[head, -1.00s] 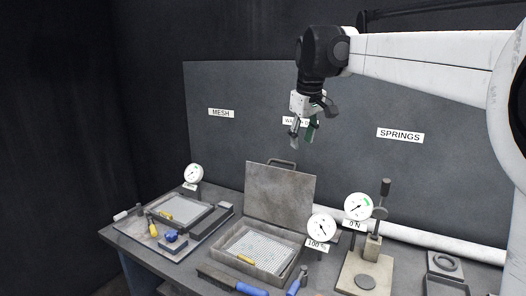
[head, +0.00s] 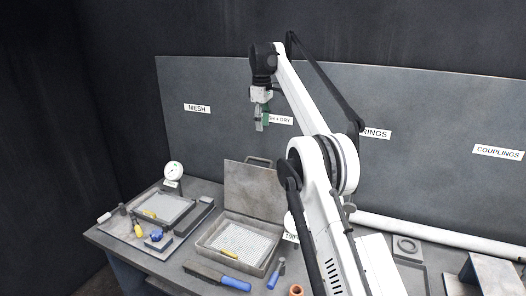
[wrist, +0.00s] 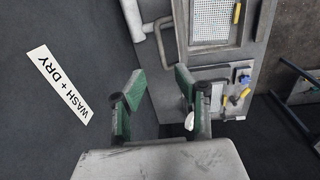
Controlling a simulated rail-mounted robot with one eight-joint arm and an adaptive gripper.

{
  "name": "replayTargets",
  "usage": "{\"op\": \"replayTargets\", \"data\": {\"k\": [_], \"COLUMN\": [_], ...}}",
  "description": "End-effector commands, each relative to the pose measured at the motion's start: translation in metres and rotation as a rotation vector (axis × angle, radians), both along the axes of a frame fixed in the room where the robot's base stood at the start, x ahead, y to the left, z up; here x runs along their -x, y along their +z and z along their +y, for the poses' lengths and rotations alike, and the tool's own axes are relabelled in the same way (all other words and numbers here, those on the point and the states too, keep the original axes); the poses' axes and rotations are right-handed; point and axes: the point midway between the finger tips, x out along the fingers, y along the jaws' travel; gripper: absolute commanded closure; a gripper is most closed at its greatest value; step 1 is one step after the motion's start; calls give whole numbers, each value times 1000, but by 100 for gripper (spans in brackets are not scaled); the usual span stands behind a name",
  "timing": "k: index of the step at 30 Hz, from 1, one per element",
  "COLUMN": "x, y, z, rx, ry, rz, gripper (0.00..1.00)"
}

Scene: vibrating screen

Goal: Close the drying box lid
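The drying box (head: 205,250) is a grey metal box on the bench, with a pale mesh and a yellow-handled item inside. Its lid (head: 255,190) stands open, nearly upright at the back, with a handle (head: 258,161) on its top edge. My gripper (head: 262,122) is in the air above the lid, apart from it. In the wrist view my gripper (wrist: 157,82) is open, with green fingers spread and nothing between them. What looks like the lid handle (wrist: 163,42) shows beyond the fingertips, with the box mesh (wrist: 212,22) to its right.
A mesh frame station (head: 165,208) with a blue knob (head: 156,236) stands left of the box. A gauge (head: 173,170) is behind it. A blue-handled brush (head: 232,283) lies in front. My arm hides part of the bench to the right. A dark panel stands behind.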

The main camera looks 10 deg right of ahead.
Motion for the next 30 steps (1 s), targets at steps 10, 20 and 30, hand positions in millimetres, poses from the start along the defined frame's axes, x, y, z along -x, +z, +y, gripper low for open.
{"op": "replayTargets", "data": {"k": [10,20,30], "x": [-6,-8,-10], "y": [-16,-54,-102], "z": [0,-2,-4], "rx": [3,3,3], "ry": [37,36,36], "rz": [25,25,25], "gripper": [69,69,69]}}
